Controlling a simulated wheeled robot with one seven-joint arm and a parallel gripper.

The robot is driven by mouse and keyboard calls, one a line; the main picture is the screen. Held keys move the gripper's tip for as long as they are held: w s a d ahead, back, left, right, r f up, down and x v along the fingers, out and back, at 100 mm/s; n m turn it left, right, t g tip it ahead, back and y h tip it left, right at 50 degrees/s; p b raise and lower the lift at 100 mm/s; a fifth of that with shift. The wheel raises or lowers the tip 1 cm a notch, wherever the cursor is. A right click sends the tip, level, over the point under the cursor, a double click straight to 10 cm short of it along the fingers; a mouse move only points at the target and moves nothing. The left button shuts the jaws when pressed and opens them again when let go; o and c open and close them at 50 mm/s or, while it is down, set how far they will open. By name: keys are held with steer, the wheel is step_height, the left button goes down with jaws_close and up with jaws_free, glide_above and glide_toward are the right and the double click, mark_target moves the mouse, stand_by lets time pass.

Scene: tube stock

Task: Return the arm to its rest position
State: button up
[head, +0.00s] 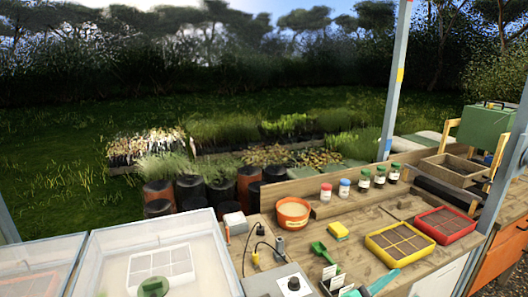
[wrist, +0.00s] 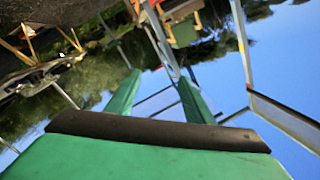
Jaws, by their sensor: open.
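My gripper (wrist: 160,78) shows in the wrist view only. Its two green fingers stand apart with a clear gap between them, and nothing is held. The dark bar and green body of the gripper fill the bottom of that view. The wrist view is strongly tilted, with sky, trees and grey posts beyond the fingers. No part of my arm is clearly seen in the head view, so its pose over the bench cannot be told from there.
A clear-lidded box (head: 215,265) stands at left. A grey post (head: 394,85) rises behind the bench.

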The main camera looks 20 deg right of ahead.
steer(key=a+f+n+t+y, duration=0.55)
steer(key=a+f+n, duration=0.4)
steer(key=a, duration=0.25)
steer(key=a+f+n+t+y, duration=0.55)
steer(key=a+f+n, duration=0.25)
steer(key=a+n, duration=0.25)
steer(key=s+a+f+n+y, duration=0.1)
steer(key=s+a+f+y, duration=0.2)
steer(key=s+a, duration=0.8)
steer(key=s+a+f+n+y, duration=0.1)
steer(key=s+a+f+y, duration=0.1)
steer(key=s+a, duration=0.8)
steer(key=shift+s+a+f+y, duration=0.4)
steer(key=shift+s+y, duration=0.4)
steer(key=shift+s, duration=0.2)
